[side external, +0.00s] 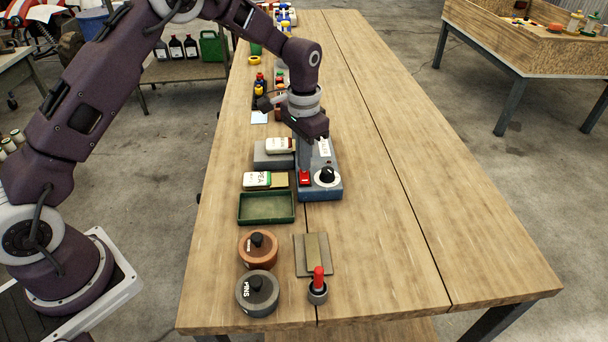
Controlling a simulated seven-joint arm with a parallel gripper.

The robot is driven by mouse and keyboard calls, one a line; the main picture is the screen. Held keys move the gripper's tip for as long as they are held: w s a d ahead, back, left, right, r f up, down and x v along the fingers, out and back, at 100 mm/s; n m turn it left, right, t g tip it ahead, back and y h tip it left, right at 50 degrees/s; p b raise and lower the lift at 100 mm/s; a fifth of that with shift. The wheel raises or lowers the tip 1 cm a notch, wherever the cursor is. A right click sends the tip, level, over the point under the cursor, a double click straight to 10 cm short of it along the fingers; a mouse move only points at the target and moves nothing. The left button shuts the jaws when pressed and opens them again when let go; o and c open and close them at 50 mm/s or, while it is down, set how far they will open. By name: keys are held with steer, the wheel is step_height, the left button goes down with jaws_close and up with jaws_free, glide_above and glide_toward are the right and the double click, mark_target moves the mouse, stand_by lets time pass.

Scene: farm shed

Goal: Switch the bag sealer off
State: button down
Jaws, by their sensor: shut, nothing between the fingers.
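The bag sealer (330,190) is a long blue-grey unit lying along the wooden table. Near its front end are a red switch (304,178) on the left and a black knob (326,176) on a white dial to the right. A white label (324,147) shows farther back on it. My gripper (305,164) points down over the sealer, shut and empty, with its tips close behind the red switch. I cannot tell whether the tips touch the switch or which way it is tipped. My gripper hides part of the sealer's body.
Left of the sealer are white packets (257,180) on blocks and a green tray (266,207). In front stand two round lidded tins (257,292), a flat board (313,254) and a red-handled stamp (318,285). Small bottles (259,84) stand behind. The table's right side is clear.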

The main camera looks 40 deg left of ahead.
steer(key=shift+f, duration=0.65)
steer(key=shift+r, duration=3.5)
steer(key=s+r+n+t, duration=0.1)
steer(key=s+r+t, duration=0.2)
steer(key=s+r, duration=1.25)
steer(key=s+n+t, duration=0.2)
steer(key=s, duration=1.5)
steer(key=shift+s+a+t, duration=0.3)
steer(key=shift+a, duration=0.1)
